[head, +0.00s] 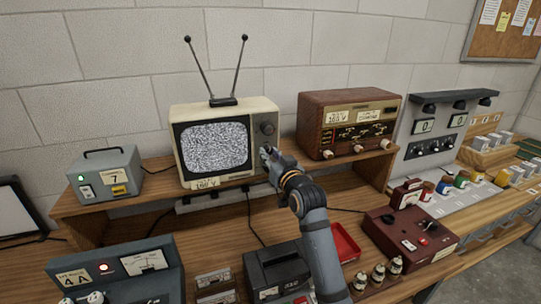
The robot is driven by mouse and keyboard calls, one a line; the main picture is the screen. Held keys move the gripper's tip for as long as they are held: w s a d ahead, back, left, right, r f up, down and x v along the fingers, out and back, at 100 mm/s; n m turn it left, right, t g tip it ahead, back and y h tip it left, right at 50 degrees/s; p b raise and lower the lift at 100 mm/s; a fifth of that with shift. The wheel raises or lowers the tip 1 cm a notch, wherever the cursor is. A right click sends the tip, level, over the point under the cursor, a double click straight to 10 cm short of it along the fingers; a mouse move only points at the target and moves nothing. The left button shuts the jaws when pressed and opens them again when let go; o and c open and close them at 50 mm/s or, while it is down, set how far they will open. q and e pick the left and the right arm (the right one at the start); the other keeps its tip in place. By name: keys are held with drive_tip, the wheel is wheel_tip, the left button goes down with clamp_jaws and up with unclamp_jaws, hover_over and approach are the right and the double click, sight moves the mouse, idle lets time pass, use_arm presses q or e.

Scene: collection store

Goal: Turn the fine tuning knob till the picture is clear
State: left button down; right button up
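A cream television (174,113) with two antennae stands on the raised wooden shelf. Its screen (214,146) shows grey static with no clear picture. A dark knob (267,128) shows high on the control panel at the right of the screen. My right gripper (265,154) is at the lower part of that panel, with its fingers close to the television's front. It covers whatever controls are there. I cannot tell whether the fingers touch or grip a knob. My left gripper is out of view.
A wooden radio (350,122) stands right of the television, and a grey box (105,175) with a green light stands left. Below are a dark grey device (275,270), a red tray (345,243) and a dark red device (410,235). Cables hang below the shelf.

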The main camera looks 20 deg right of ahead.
clamp_jaws()
drive_tip(key=shift+r+m+p, duration=0.2)
drive_tip(key=shift+m+p, duration=0.7)
drive_tip(key=shift+p, duration=0.05)
drive_tip(key=shift+m+p, duration=0.35)
drive_tip(key=shift+m, duration=0.35)
drive_tip(key=shift+f+m, duration=0.15)
drive_tip(key=shift+m, duration=0.35)
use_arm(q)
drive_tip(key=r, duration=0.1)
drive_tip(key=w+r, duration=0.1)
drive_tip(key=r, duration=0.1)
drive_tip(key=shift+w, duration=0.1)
use_arm(e)
drive_tip(key=o, duration=0.6)
unclamp_jaws()
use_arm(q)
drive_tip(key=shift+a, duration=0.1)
use_arm(e)
drive_tip(key=shift+o, duration=0.2)
